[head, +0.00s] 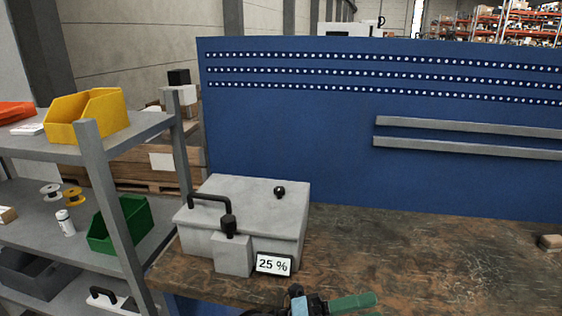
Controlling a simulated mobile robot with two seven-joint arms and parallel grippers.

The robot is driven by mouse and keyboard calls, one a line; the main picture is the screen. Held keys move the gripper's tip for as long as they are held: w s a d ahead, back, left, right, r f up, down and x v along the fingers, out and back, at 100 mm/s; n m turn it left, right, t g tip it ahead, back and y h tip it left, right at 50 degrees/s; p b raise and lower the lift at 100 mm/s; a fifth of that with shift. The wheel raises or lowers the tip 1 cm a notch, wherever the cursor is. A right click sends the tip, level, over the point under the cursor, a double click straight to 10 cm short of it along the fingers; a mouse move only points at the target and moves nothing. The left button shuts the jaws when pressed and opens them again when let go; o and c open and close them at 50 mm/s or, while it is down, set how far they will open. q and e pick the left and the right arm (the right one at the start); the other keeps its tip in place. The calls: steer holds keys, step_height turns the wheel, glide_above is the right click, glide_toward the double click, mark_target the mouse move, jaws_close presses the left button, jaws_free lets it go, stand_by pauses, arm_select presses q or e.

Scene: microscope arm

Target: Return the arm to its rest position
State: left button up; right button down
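A pale grey box (262,205) stands on the brown workbench (420,265) at its left end. It has a black bar handle (208,198) on its top left and a small black knob (280,192) on top. A smaller grey block (233,256) with a black knob (228,226) stands at its front, beside a display (273,264) reading "25 %". I cannot make out a microscope arm for certain. A dark object with a light blue patch (298,303) and a green handle-like part (350,303) is cut off at the bottom edge. I cannot identify either gripper.
A grey shelf rack (100,175) on the left holds a yellow bin (88,115), a green bin (122,224) and spools. A blue panel (290,130) with grey rails (465,127) closes off the back. A small brown block (551,243) lies at right; the bench middle is clear.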

arm_select(q)
steer(key=s+a+f+n+t+y, duration=0.1)
steer(key=a+f+n+t+y, duration=1.65)
steer(key=n, duration=0.95)
steer(key=s+a+f+n+g+y, duration=0.1)
steer(key=s+a+f+n+g, duration=0.3)
steer(key=s+a+f, duration=0.4)
steer(key=s+a+f+n+g+y, duration=0.2)
steer(key=s+a+f+n+g, duration=0.2)
steer(key=s+a+f, duration=0.4)
steer(key=s+f, duration=0.1)
steer(key=s, duration=0.4)
steer(key=shift+g, duration=0.35)
